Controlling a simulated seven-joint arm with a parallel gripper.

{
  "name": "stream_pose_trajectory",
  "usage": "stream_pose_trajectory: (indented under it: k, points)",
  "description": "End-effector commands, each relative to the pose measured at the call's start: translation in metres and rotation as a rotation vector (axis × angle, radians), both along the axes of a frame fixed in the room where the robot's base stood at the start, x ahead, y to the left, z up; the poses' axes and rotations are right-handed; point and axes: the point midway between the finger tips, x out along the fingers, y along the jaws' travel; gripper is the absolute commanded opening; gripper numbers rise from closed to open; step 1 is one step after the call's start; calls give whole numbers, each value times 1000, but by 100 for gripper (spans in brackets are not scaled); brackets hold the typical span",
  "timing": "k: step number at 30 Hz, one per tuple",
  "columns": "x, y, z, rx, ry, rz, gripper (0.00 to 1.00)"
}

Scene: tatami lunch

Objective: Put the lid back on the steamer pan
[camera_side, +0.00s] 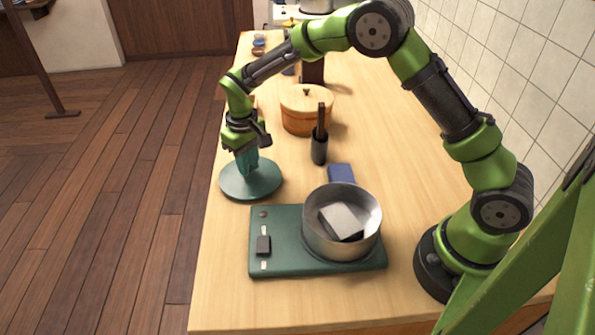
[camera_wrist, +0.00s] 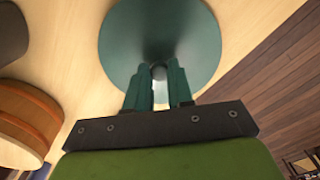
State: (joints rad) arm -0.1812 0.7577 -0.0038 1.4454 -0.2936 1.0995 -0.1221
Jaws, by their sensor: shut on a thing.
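A teal round lid (camera_side: 262,187) is at the left edge of the wooden counter, left of and behind the hot plate. My gripper (camera_side: 246,160) is above it, pointing down, with its fingers shut on the lid's central knob. In the wrist view my gripper (camera_wrist: 158,80) closes around the knob, and the lid (camera_wrist: 190,30) spreads out beyond the fingertips. I cannot tell whether the lid touches the counter. The metal steamer pan (camera_side: 313,238) stands uncovered on the green hot plate (camera_side: 283,265). A pale grey-white block (camera_side: 342,221) lies inside it.
A wooden lidded tub (camera_side: 298,125) is farther back. The counter (camera_side: 225,270) is bare left of the hot plate. A tiled wall runs along the right.

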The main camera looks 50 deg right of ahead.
Motion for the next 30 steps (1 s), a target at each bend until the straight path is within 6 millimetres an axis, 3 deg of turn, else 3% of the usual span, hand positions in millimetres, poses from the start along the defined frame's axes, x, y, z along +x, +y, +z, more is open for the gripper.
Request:
stream_pose_trajectory:
  k: [16,19,24,30]
  points:
    - [2,0,99,0,-6,1,0]
    - [-1,3,125,1,-8,5,0]
    - [-47,10,172,2,-7,27,0]
    - [-124,13,196,-1,-5,40,0]
